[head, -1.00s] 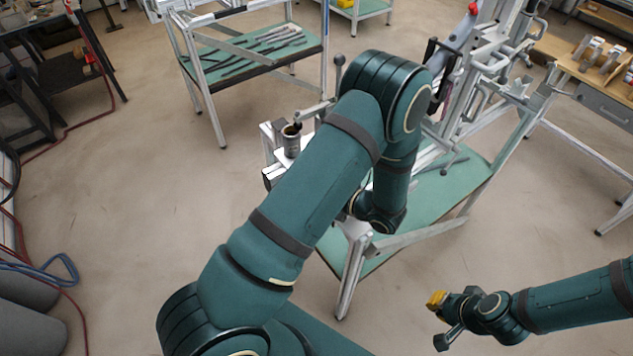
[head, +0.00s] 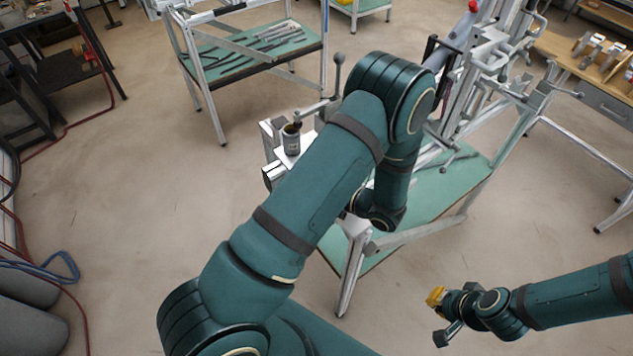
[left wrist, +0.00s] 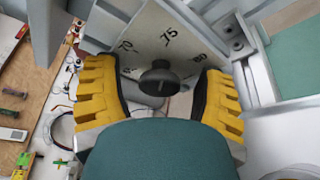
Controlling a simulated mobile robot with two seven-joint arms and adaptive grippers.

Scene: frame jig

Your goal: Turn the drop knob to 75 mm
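The drop knob (left wrist: 158,78) is dark and round, on a pale plate (left wrist: 185,28) marked 70, 75 and 80. In the left wrist view the 75 mark is above the knob, 70 to its left and 80 to its right. I cannot make out a pointer on the knob. My left gripper (left wrist: 160,98) is open, its yellow fingers on either side of the knob with gaps between. In the head view my left arm hides this gripper and the knob. My right gripper (head: 437,297) hangs over the floor at lower right, away from the jig; its opening is unclear.
The jig's metal frame (head: 352,265) stands over a green shelf (head: 435,205). A metal cup (head: 291,140) sits on the jig's near left end. A wooden bench (head: 590,75) is at the right.

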